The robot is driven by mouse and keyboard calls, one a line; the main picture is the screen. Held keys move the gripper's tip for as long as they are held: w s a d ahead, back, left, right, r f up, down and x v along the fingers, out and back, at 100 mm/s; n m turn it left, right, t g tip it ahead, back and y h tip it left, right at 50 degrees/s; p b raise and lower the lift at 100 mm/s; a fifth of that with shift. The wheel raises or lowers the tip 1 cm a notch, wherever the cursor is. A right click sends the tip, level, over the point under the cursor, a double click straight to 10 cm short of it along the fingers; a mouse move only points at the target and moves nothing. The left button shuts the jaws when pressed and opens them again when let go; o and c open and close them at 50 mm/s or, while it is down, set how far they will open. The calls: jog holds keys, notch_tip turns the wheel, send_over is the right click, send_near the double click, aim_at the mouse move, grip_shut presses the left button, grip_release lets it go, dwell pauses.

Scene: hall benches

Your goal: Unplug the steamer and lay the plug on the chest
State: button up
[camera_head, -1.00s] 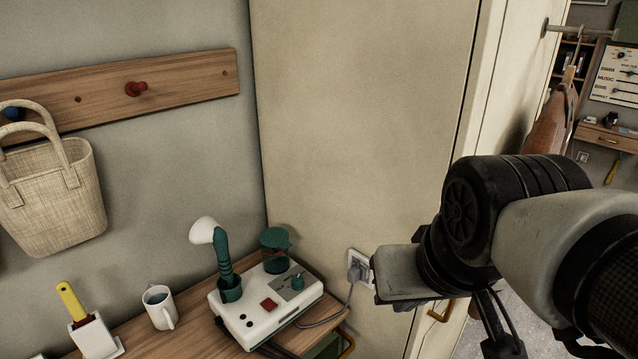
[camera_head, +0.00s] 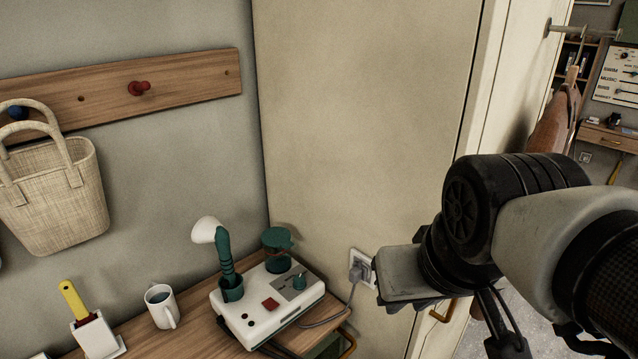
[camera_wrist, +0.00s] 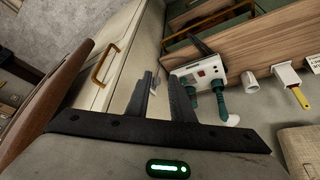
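The steamer (camera_head: 268,308) is a white box with a green hose, a pale nozzle and a green-lidded jar. It stands on the wooden top of the chest (camera_head: 190,334); it also shows in the wrist view (camera_wrist: 207,73). Its grey plug (camera_head: 356,272) sits in the wall socket (camera_head: 366,258) on the cream panel, with the cord running down to the steamer. My gripper (camera_wrist: 160,76) is open, its two dark fingers apart and pointing towards the socket. The plug is small and partly hidden between the fingertips there; I see no contact. The head view mostly hides the fingers.
A white mug (camera_head: 160,306) and a yellow-handled brush in a white holder (camera_head: 97,335) stand left of the steamer. A woven bag (camera_head: 55,190) hangs from the peg rail (camera_head: 180,83). A brass handle (camera_head: 441,311) is on the cream cabinet beside my gripper.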

jog(key=o, duration=0.7)
jog(key=n, duration=0.1)
jog(key=f+g, duration=0.1)
jog(key=f+n, duration=0.1)
jog(key=shift+w+d+f+n+h, duration=0.2)
jog(key=shift+w+d+n+h, duration=0.1)
jog(key=shift+w, duration=0.05)
jog(key=w+f+n+g+h, duration=0.1)
jog(key=n, duration=0.1)
jog(key=d+f+n+g+b, duration=0.1)
jog(key=f+n, duration=0.1)
jog(key=w+f+n+g+h, duration=0.1)
jog(key=f+n, duration=0.1)
jog(key=n, duration=0.1)
jog(key=shift+w+d+f+h, duration=0.2)
jog(key=shift+w+d+h, duration=0.1)
jog(key=shift+d, duration=0.1)
jog(key=n+t+h+b, duration=0.4)
jog(key=n+t+h, duration=0.6)
jog(key=n, duration=2.4)
send_near(352, 278)
jog(key=shift+w+d+f, duration=0.25)
jog(key=shift+w+d, duration=0.05)
jog(key=shift+w, duration=0.2)
jog(key=shift+d+h, duration=0.15)
jog(key=shift+h, duration=0.15)
jog(key=b+x, duration=0.1)
jog(key=x, duration=0.6)
jog(key=shift+w+r, duration=0.1)
jog(key=shift+x, duration=0.85)
